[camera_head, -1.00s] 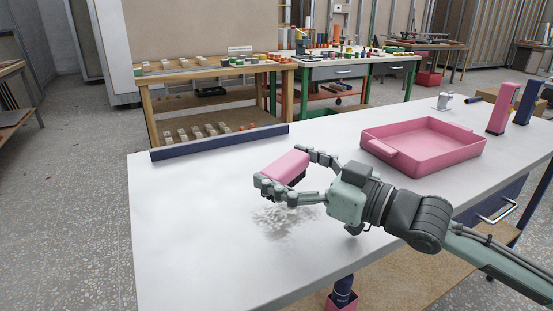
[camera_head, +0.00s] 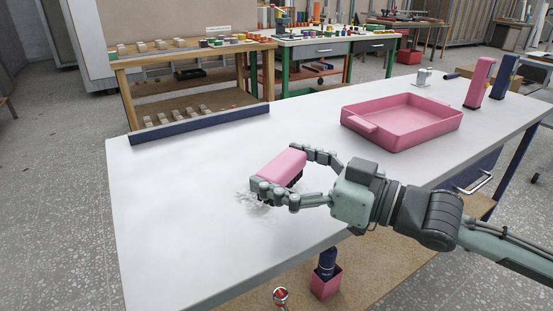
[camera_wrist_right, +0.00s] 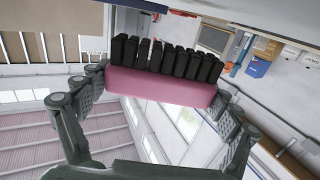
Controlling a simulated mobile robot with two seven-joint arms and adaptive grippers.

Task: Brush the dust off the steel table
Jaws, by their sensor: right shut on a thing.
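The steel table (camera_head: 180,210) is a long pale top in the head view. A patch of grey-white dust (camera_head: 252,201) lies on it near the middle, partly hidden by the brush. My right gripper (camera_head: 291,180) is shut on a pink brush (camera_head: 280,168) with black bristles, low over the dust. I cannot tell whether the bristles touch the table. In the right wrist view the pink brush (camera_wrist_right: 160,87) sits between the fingers, its black bristles (camera_wrist_right: 168,57) at the top. My left gripper is not in view.
A pink tray (camera_head: 405,122) stands on the right part of the table. Behind it are a pink upright block (camera_head: 479,84), a blue one (camera_head: 503,77) and a small metal piece (camera_head: 422,78). A dark blue rail (camera_head: 200,124) runs along the far left edge. The table's left part is clear.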

